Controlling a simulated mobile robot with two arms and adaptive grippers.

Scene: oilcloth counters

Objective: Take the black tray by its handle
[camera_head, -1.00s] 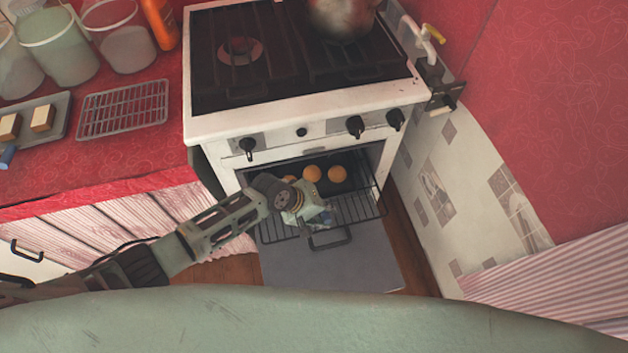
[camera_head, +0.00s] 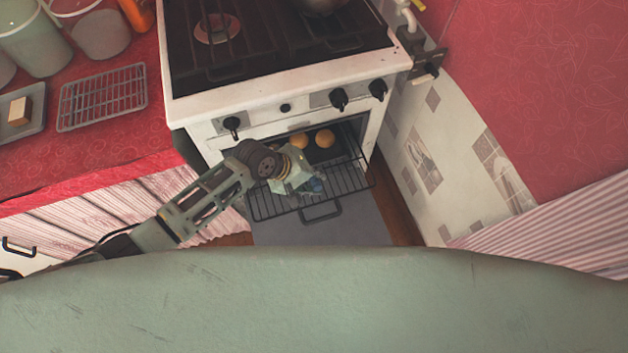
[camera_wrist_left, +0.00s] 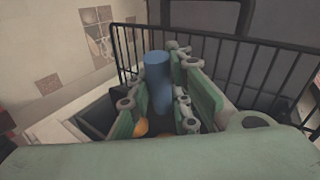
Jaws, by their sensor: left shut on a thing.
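The black tray (camera_head: 340,153) is in the open oven, with round orange-brown buns (camera_head: 325,138) on it; its near side is hidden behind my left gripper. A blue handle (camera_head: 315,184) sticks out toward me over the oven rack. My left gripper (camera_head: 304,181) reaches in from the left and is shut on this handle. In the left wrist view the blue handle (camera_wrist_left: 158,80) stands between the two green fingers, and part of a bun (camera_wrist_left: 141,127) shows below. My right gripper is not in view.
The tiled wall (camera_head: 425,160) is close on the right. The red counter (camera_head: 100,155) is on the left.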

